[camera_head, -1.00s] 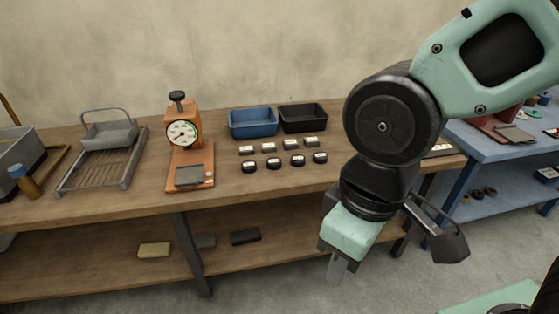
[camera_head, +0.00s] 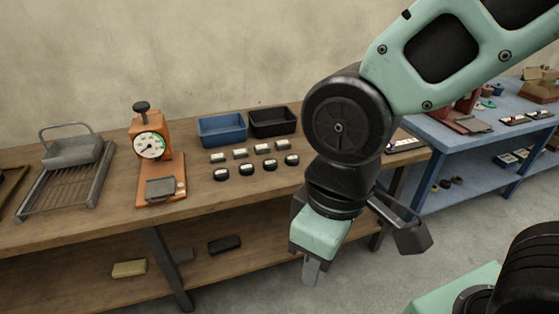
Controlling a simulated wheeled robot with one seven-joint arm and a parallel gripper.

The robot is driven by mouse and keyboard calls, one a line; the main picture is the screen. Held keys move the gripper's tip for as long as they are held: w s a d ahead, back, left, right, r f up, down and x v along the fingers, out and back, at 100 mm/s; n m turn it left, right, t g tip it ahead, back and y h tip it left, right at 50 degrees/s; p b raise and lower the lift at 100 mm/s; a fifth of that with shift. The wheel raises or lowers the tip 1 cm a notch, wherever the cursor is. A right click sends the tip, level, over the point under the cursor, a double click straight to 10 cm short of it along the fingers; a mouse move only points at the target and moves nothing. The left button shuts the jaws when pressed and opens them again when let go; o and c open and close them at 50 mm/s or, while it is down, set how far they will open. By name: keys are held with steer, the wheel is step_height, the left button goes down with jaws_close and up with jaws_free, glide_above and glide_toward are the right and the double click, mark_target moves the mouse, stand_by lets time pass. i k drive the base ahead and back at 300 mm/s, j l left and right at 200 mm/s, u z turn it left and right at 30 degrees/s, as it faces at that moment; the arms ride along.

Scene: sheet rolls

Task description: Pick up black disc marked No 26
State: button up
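A front row of several black discs with white tops (camera_head: 245,168) lies on the wooden bench. The marks on them are too small to read, so I cannot tell which is No 26. A row of small blocks with pale labels (camera_head: 240,153) lies just behind them. My gripper (camera_head: 311,272) points down in front of the bench, to the right of and nearer than the discs, apart from them. Its fingers overlap in this view, so its opening cannot be judged. Nothing is seen held in it.
A blue bin (camera_head: 222,130) and a black bin (camera_head: 272,122) stand behind the rows. An orange dial scale (camera_head: 152,148) and a grey wire rack (camera_head: 66,185) stand to the left. The wooden bench (camera_head: 105,222) has a lower shelf with blocks. A blue table (camera_head: 448,140) stands at right.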

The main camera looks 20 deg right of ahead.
mark_target(246, 169)
steer(key=i+l+z, duration=0.15)
steer(key=i, duration=0.25)
steer(key=i+l+z, duration=0.15)
steer(key=i, duration=0.3)
steer(key=i+l+z, duration=0.15)
steer(key=i, duration=0.25)
steer(key=l, duration=0.1)
